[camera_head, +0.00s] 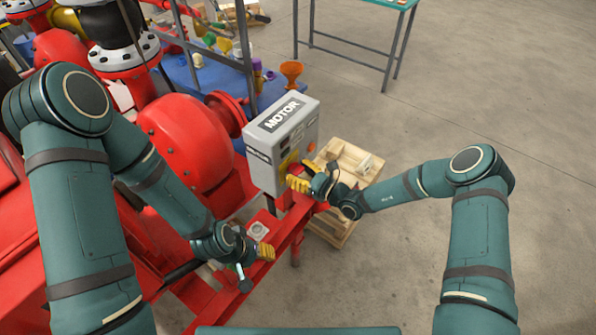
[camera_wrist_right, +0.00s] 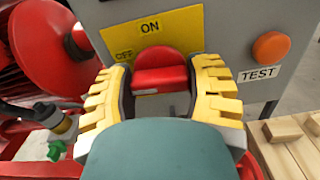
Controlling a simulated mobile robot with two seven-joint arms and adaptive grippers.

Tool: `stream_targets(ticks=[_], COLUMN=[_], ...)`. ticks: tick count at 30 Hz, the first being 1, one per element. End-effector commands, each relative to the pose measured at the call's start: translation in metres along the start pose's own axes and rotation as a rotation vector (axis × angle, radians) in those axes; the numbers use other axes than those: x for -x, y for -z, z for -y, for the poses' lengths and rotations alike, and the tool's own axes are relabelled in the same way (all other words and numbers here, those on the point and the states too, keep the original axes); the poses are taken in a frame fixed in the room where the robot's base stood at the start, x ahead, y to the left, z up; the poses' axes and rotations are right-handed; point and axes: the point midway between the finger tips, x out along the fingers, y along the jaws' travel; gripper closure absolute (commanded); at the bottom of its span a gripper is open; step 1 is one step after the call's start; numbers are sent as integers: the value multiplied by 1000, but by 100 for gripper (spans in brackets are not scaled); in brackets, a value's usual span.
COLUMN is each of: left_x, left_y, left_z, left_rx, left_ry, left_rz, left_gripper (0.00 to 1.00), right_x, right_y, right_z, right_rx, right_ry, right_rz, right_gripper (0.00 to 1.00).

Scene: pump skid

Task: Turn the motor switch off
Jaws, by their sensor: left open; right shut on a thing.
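The grey motor box (camera_head: 275,150) stands on the red skid, with a MOTOR label on top. In the right wrist view, the red switch knob (camera_wrist_right: 160,70) sits on a yellow plate (camera_wrist_right: 150,33) marked ON above and OFF at the left. My right gripper (camera_head: 300,180) is at the box front and shut on the knob, with yellow fingers on both sides of it in the wrist view (camera_wrist_right: 162,95). The knob's lower part is hidden, and its exact setting is unclear. My left gripper (camera_head: 266,252) is open and empty, low over the red skid frame.
An orange button (camera_wrist_right: 271,47) with a TEST label is right of the switch. A wooden pallet (camera_head: 345,160) lies on the floor behind my right gripper. Red pump parts (camera_head: 185,145) fill the left. A blue table (camera_head: 210,75) with funnels is behind. The right floor is clear.

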Motion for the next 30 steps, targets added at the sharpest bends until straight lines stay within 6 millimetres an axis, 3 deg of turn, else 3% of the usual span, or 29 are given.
stream_targets(ticks=[22,23,24,30], left_x=[1,1,1,1], left_y=[0,0,0,0], left_z=[0,0,0,0], left_rx=[0,0,0,0], left_ry=[0,0,0,0], left_rz=[0,0,0,0], left_gripper=[53,53,53,53], right_x=[1,1,1,1], right_y=[2,2,2,1], right_z=[0,0,0,0], right_rx=[90,90,90,90], right_ry=[-1,-1,-1,0], right_rz=[-5,-5,-5,-3], right_gripper=[81,40,29,29])
